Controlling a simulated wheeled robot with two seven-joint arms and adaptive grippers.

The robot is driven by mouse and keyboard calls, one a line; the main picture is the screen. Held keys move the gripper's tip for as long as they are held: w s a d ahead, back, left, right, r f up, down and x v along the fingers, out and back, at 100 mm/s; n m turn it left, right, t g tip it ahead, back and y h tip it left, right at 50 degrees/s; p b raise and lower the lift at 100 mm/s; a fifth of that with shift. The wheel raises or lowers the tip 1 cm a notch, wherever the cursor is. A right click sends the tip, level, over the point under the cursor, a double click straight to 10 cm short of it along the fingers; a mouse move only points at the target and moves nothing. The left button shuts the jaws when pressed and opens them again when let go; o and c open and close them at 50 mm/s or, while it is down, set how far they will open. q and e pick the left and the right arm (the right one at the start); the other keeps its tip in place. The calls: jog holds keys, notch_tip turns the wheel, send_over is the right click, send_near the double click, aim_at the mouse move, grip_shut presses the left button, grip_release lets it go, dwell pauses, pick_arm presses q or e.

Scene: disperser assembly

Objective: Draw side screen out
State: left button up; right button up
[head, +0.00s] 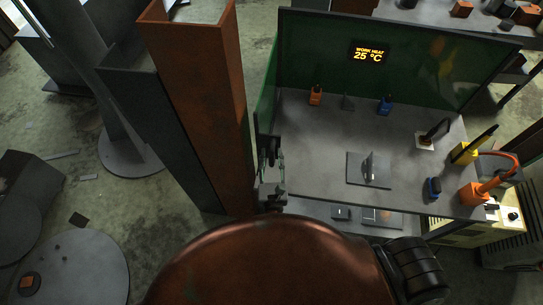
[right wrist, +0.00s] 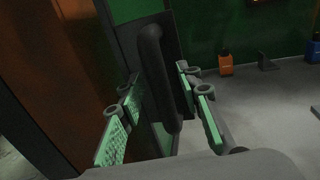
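The side screen (head: 266,101) is a green panel at the left edge of the workbench, joining the tall green back screen. In the right wrist view, a dark upright bar handle (right wrist: 156,75) stands on a dark plate on the green panel. My right gripper (head: 270,171) is at the bench's left edge, by the side screen. In the right wrist view its green-padded fingers (right wrist: 158,92) are spread on either side of the handle, with gaps visible. Contact at the fingertips cannot be told. My left gripper is not in view.
A tall rusty-brown column (head: 200,90) stands close left of the bench. The back screen (head: 400,60) bears a display reading 25 °C. The bench top (head: 310,150) holds an orange bottle (head: 315,96), a blue bottle (head: 385,106) and a metal plate piece (head: 368,169).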

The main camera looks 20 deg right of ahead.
jog(key=v, duration=0.7)
jog(key=shift+s, duration=0.25)
jog(key=shift+a, duration=0.1)
